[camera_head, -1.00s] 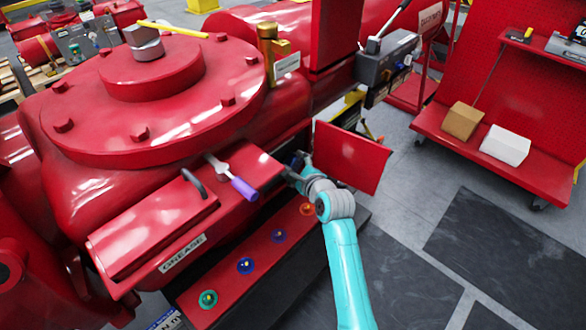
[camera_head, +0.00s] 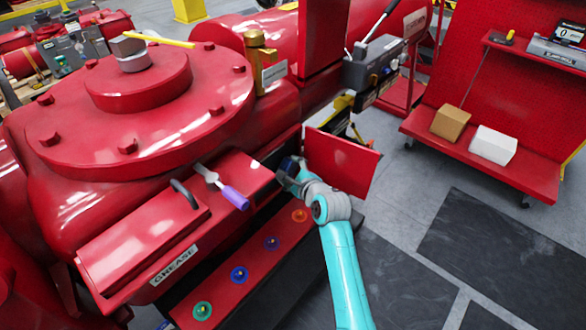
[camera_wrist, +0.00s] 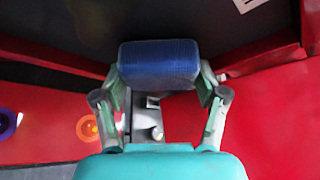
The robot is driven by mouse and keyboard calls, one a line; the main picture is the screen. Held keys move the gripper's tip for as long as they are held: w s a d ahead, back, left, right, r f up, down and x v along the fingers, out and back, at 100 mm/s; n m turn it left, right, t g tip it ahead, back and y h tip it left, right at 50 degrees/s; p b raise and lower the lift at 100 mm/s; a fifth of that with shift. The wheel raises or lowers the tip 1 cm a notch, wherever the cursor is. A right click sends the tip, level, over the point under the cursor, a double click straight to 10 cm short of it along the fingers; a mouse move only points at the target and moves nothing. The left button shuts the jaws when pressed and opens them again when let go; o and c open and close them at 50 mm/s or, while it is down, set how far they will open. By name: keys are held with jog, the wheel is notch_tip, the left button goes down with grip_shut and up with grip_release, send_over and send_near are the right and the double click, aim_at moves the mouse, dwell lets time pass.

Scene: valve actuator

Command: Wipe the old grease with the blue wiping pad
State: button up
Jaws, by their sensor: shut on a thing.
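My gripper (camera_head: 287,168) is shut on the blue wiping pad (camera_wrist: 158,65), a dark blue block held between both fingertips in the wrist view. In the head view the pad (camera_head: 289,165) is small and dark at the end of my arm, near the opening beside the open red door (camera_head: 340,163). I cannot tell whether the pad touches anything. Old grease cannot be made out in either view. A red box labelled GREASE (camera_head: 150,240) is at the left, with a purple-handled tool (camera_head: 228,192) lying beside it.
Green, blue and orange round fittings (camera_head: 240,275) line the red lower ledge. A gold fitting (camera_head: 260,60) stands on the large red actuator (camera_head: 130,120). A red cart (camera_head: 480,160) holds a brown box and a white box at the right. Floor is clear between.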

jog(key=s+a, duration=0.6)
jog(key=shift+s, duration=0.35)
dwell(0.7)
jog(key=s+d, duration=0.3)
jog(key=d, duration=0.1)
jog(key=shift+s+d, duration=0.35)
jog(key=shift+d, duration=0.05)
dwell(0.3)
jog(key=shift+s+d, duration=0.9)
jog(key=shift+d, duration=0.3)
